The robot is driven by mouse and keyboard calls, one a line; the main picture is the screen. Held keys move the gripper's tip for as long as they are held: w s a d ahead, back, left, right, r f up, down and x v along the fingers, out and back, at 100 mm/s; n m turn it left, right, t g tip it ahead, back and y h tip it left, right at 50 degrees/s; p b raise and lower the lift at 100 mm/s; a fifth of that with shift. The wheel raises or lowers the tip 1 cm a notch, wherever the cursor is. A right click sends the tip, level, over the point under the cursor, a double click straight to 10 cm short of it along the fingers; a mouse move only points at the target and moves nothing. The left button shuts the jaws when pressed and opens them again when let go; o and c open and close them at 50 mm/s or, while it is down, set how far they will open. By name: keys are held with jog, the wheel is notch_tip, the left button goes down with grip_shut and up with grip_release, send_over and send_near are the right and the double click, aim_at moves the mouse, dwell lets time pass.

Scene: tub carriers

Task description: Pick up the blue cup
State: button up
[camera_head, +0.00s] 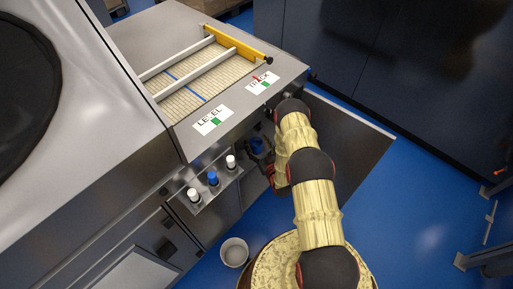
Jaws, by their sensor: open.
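A smaller blue-topped piece (213,179) stands on a metal ledge to the left, between two white-topped pieces.
The ledge (207,194) juts from the machine's front. A white bowl (234,252) is low in front. A slatted bed with a yellow bar (240,44) lies on the machine top. Blue floor (375,215) is clear at right.

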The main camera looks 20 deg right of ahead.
jog(key=shift+c, duration=0.7)
jog(key=c, duration=1.3)
jog(key=shift+r, duration=0.15)
jog(key=shift+r+p, duration=0.4)
jog(key=shift+r, duration=0.2)
jog(key=s+p, duration=0.4)
jog(key=s, duration=1.4)
